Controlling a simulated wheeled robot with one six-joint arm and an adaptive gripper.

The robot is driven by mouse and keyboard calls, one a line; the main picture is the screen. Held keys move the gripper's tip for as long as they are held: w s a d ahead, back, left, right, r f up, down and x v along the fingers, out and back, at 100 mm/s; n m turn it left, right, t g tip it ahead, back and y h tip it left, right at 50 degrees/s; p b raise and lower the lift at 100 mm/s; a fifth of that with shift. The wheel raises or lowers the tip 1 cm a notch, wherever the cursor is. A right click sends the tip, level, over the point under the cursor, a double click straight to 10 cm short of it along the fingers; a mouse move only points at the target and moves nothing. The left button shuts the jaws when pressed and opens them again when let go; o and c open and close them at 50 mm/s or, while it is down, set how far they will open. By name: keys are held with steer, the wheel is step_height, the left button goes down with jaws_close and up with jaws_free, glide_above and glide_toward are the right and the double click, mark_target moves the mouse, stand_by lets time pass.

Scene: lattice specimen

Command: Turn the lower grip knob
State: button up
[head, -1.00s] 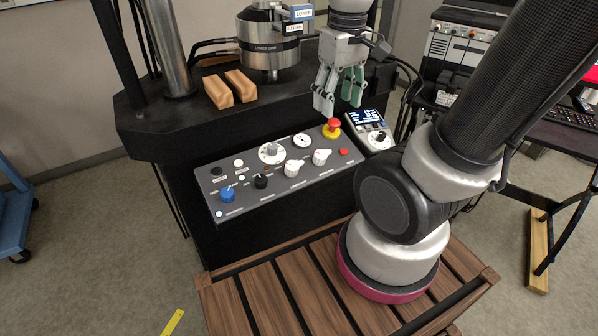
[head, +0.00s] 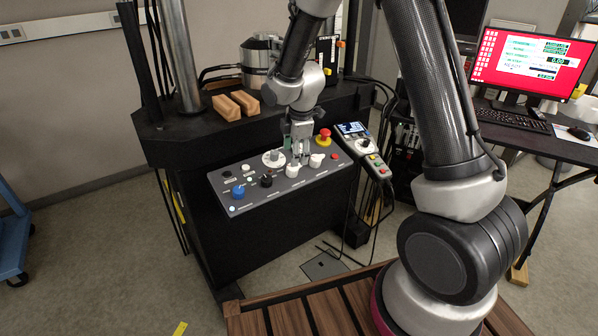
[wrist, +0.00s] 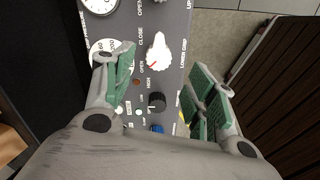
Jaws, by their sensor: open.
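The lower grip knob (head: 292,170) is the white knob beside the black knob on the sloped control panel (head: 240,205). In the wrist view the white knob (wrist: 158,52) has "LOWER GRIP" printed to its right, "OPEN" and "CLOSE" to its left, and a red mark on its pointer. My gripper (head: 300,154) is over the panel, just behind and above this knob, pointing down. In the wrist view my gripper (wrist: 163,62) is open, with green-padded fingers on either side of the knob and visible gaps; no contact shows.
The other white knob (head: 316,160), a black knob (head: 266,180), a blue knob (head: 238,191) and a red emergency stop (head: 324,134) share the panel. A handheld controller (head: 362,146) hangs at its right. Wooden blocks (head: 236,105) lie on the machine ledge.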

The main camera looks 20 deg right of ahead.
mark_target(292, 171)
steer(key=shift+w+f+n, duration=0.1)
steer(key=shift+f+n, duration=0.2)
steer(key=shift+f, duration=0.05)
steer(key=x, duration=0.7)
steer(key=shift+a, duration=0.1)
steer(key=c, duration=1)
